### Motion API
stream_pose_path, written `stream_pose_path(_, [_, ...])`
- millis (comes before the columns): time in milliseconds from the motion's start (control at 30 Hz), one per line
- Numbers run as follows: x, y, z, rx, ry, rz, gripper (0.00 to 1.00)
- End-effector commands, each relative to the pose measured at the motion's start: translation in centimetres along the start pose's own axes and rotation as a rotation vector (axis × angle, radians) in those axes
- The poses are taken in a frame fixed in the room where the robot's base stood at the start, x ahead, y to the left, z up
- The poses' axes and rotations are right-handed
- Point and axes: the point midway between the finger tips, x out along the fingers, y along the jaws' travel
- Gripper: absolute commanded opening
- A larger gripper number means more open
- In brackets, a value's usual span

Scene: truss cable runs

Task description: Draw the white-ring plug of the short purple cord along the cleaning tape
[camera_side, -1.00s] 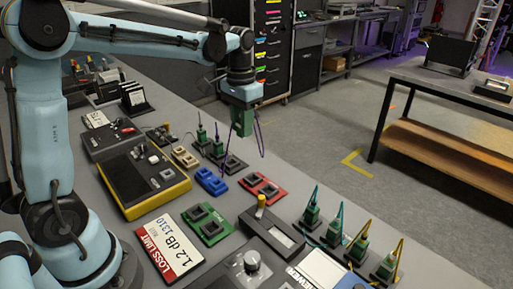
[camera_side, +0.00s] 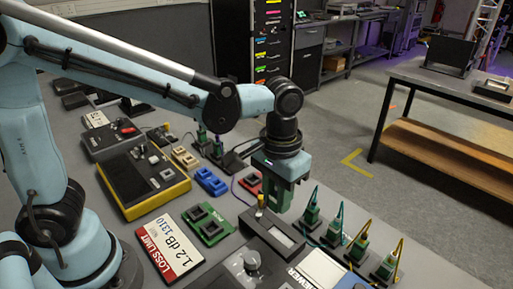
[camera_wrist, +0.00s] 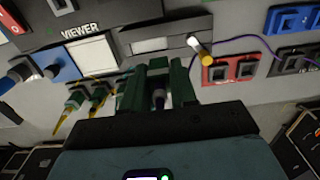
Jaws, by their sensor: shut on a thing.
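My gripper (camera_side: 280,203) is over the far right part of the bench, just above the cleaning cassette with the pale tape window (camera_side: 283,234) and yellow-topped knob (camera_side: 261,201). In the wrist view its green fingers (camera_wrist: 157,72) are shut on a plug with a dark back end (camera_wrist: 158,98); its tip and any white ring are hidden. The tape window (camera_wrist: 152,44) lies just ahead of the fingers. The purple cord (camera_wrist: 245,51) runs behind the yellow knob (camera_wrist: 202,52) and off to the right. I cannot tell whether the plug touches the tape.
Green plugs with teal and yellow cords (camera_side: 335,228) stand close right of my gripper. A red socket block (camera_side: 250,183), a blue one (camera_side: 210,181) and a green one (camera_side: 208,225) lie to the left. The viewer (camera_wrist: 93,55) is beside the cassette.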

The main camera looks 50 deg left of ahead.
Motion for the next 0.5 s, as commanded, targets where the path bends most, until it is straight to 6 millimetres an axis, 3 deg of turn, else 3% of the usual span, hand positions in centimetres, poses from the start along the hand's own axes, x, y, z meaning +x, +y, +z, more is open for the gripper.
stream_pose_path(500, [3.7,-0.1,0.0,0.000,0.000,0.000,0.00])
